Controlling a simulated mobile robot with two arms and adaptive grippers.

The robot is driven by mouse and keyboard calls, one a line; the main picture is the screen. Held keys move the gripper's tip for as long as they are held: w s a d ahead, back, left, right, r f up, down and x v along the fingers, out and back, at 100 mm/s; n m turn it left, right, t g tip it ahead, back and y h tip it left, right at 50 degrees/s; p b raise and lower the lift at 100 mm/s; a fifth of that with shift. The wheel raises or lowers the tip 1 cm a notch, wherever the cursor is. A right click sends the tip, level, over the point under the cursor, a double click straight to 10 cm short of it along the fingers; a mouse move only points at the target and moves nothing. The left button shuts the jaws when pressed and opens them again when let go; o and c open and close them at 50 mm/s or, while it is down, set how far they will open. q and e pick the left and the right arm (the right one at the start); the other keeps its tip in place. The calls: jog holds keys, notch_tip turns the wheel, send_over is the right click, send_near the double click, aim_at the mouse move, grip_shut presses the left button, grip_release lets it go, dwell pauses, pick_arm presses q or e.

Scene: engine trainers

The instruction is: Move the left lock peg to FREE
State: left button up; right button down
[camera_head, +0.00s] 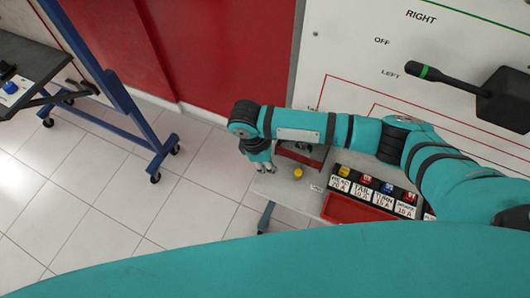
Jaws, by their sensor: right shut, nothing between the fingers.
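A small yellow peg-like piece (298,172) stands on the grey bench top (275,188); I cannot tell for certain that it is the left lock peg. A small white label (316,188) is just right of it, too small to read. My right arm reaches across from the right, and my right gripper (260,167) points down at the left end of the bench, left of the yellow piece and apart from it. Its fingers are shut and empty. My left gripper is out of view. No FREE marking can be read.
A row of labelled coloured fuses (365,190) and a red tray (350,209) are right of the yellow piece. A large white panel (340,50) with a black lever (455,83) rises behind. A blue wheeled stand (125,100) is at left; tiled floor lies between.

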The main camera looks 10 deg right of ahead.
jog(key=d, duration=0.1)
jog(key=d+p, duration=0.1)
jog(key=s+d, duration=0.1)
jog(key=shift+d+f, duration=0.15)
jog(key=shift+f, duration=0.25)
jog(key=shift+s+d, duration=0.1)
jog(key=shift+d, duration=0.35)
jog(key=shift+f, duration=0.1)
jog(key=shift+s+d+n+p, duration=0.2)
jog(key=shift+n+p, duration=0.1)
jog(key=shift+p, duration=0.45)
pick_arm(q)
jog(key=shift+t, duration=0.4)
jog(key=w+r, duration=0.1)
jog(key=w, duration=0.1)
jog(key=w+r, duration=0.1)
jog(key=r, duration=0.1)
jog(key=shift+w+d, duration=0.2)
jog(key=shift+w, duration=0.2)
